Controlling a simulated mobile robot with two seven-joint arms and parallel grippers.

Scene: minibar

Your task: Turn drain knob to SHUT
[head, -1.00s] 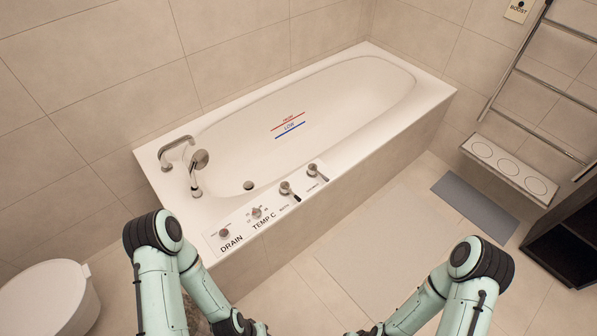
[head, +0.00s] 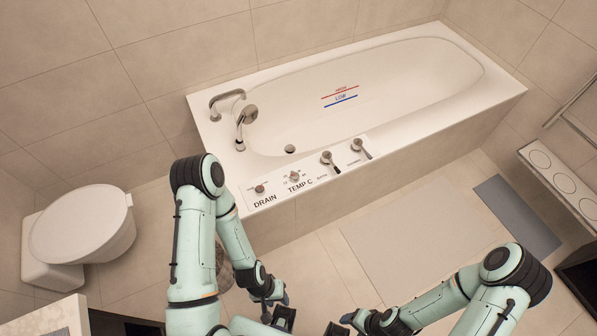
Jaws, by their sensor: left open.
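The drain knob (head: 260,189) is a small round metal knob with a reddish centre on the bathtub's white front ledge, above the printed word DRAIN. The small print beside it is too small to read, and I cannot tell which way the knob is turned. My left gripper (head: 278,304) is low in the head view, open, below and apart from the knob, in front of the tub. My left arm's elbow stands just left of the knob. My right gripper (head: 345,322) is at the bottom edge, partly cut off, away from the tub; its jaws are unclear.
The bathtub (head: 470,105) has a temperature knob (head: 294,177) and two lever taps (head: 327,158) right of the drain knob. A spout and hand shower (head: 246,115) stand at its left end. A toilet (head: 85,225) is at left. A pale mat (head: 410,235) lies on open floor.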

